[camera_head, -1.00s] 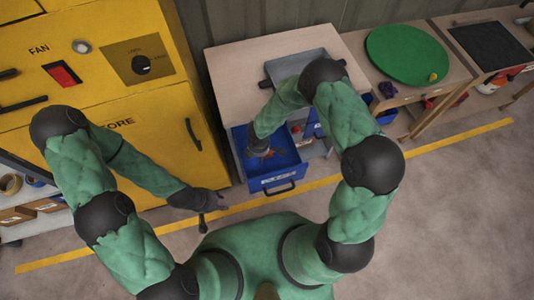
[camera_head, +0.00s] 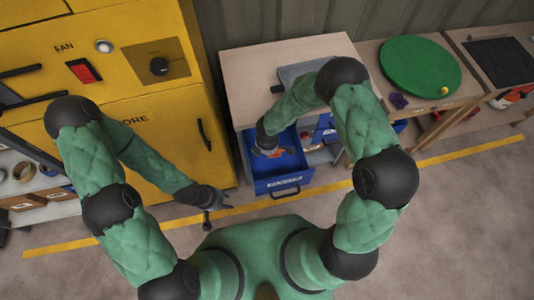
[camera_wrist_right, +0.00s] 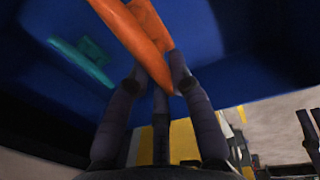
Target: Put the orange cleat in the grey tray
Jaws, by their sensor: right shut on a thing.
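The orange cleat (camera_wrist_right: 145,38) is held between the fingers of my right gripper (camera_wrist_right: 158,80). In the head view the right gripper (camera_head: 268,150) is over the open blue drawer (camera_head: 280,183), with a bit of orange showing beside it. Whether the cleat touches the drawer floor I cannot tell. The grey tray (camera_head: 292,73) stands on the wooden cabinet top (camera_head: 250,70), partly hidden behind my right arm. My left gripper (camera_head: 216,208) hangs empty in front of the yellow cabinet, its fingers apart.
A teal cleat (camera_wrist_right: 82,62) lies in the blue drawer. The yellow cabinet (camera_head: 150,100) stands at the left. A green disc (camera_head: 418,65) lies on the bench at the right, with a purple thing (camera_head: 398,101) near its edge. The left part of the wooden top is clear.

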